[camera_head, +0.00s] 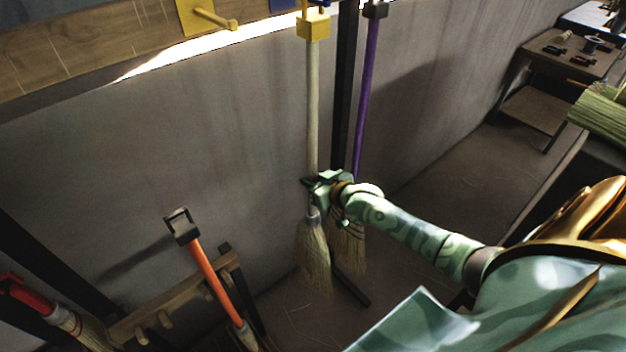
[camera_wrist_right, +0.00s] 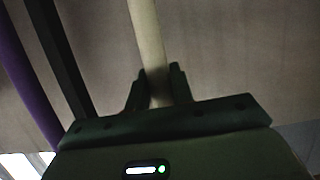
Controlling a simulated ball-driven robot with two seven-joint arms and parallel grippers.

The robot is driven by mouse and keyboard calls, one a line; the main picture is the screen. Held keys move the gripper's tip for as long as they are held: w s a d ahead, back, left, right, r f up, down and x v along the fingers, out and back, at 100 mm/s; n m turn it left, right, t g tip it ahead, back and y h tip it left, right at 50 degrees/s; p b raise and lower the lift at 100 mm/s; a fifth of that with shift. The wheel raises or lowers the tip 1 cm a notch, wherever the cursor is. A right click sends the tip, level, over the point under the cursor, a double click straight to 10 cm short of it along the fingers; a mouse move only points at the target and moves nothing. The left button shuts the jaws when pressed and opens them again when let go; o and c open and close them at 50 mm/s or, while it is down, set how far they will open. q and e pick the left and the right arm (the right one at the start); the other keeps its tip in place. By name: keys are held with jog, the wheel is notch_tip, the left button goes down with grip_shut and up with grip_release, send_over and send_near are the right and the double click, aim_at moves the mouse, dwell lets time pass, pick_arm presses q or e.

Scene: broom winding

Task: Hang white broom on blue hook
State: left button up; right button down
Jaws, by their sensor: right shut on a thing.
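The white broom hangs nearly upright in the head view, with a pale handle (camera_head: 312,110), a yellow cap (camera_head: 313,27) at its top and straw bristles (camera_head: 313,258) below. My right gripper (camera_head: 312,187) is shut on the lower handle, just above the bristles. In the right wrist view the pale handle (camera_wrist_right: 148,35) runs between the two fingers (camera_wrist_right: 157,88). A blue plate (camera_head: 283,5) shows at the top edge, just left of the broom's cap. Its hook is mostly cut off, so I cannot tell whether the cap touches it. My left gripper is not in view.
A purple-handled broom (camera_head: 368,95) hangs close to the right, beyond a dark post (camera_head: 345,80). A yellow plate with a wooden peg (camera_head: 213,18) is on the wooden board at upper left. An orange-handled broom (camera_head: 212,280) leans on a low wooden rack (camera_head: 180,295). A table (camera_head: 570,55) stands far right.

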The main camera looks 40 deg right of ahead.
jog(key=shift+r, duration=0.15)
jog(key=c, duration=1.1)
grip_release()
jog(key=p+v, duration=0.3)
jog(key=v, duration=1.3)
jog(key=shift+s, duration=0.15)
